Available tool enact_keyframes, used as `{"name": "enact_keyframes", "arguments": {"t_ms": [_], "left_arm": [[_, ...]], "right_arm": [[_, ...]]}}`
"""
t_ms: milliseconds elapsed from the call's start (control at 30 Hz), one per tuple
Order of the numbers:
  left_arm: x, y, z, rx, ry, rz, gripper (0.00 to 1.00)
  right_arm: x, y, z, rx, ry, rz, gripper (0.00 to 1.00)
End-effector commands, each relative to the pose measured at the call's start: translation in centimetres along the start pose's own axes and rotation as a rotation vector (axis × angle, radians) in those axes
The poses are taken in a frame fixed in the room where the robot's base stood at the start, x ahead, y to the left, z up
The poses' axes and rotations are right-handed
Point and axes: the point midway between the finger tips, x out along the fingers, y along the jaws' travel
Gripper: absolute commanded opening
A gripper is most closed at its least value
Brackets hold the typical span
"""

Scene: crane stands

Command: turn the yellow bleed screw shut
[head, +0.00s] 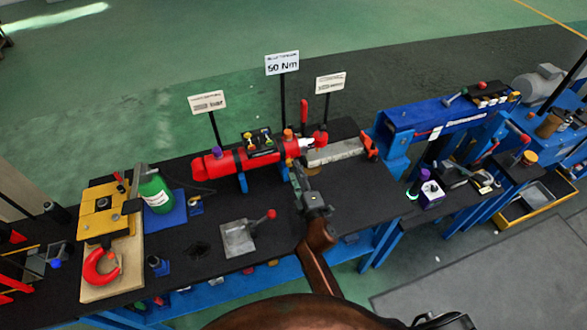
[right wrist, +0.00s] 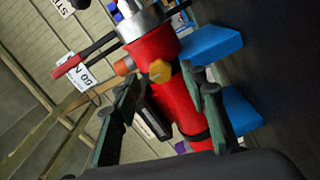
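The yellow bleed screw (right wrist: 160,71) sits on the side of the red cylinder (right wrist: 172,100), beside an orange cap (right wrist: 124,66). In the head view the red cylinder (head: 222,165) lies across blue supports, and my right gripper hides the screw. My right gripper (head: 297,170) reaches the cylinder's right part from the front. In the right wrist view its two fingers (right wrist: 161,78) are spread, with the yellow screw between the tips. A gap shows on both sides of the screw; I cannot tell the depth between tips and screw. My left gripper is not in view.
Signs on posts (head: 282,63) stand behind the cylinder. A grey plate with a red-knobbed lever (head: 240,238) lies in front. A green bottle (head: 155,191) and a yellow block with a red hook (head: 102,215) are left. A blue beam (head: 425,115) is right.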

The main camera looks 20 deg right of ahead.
Motion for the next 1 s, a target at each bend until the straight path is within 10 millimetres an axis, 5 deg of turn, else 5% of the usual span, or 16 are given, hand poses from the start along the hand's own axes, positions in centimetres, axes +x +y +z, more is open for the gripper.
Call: {"name": "enact_keyframes", "arguments": {"t_ms": [433, 1000], "left_arm": [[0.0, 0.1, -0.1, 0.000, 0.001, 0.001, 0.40], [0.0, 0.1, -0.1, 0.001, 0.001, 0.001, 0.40]], "right_arm": [[-8.4, -0.1, 0.1, 0.000, -0.001, -0.002, 0.40], [-9.5, 0.0, 0.0, 0.000, 0.000, -0.001, 0.40]]}}
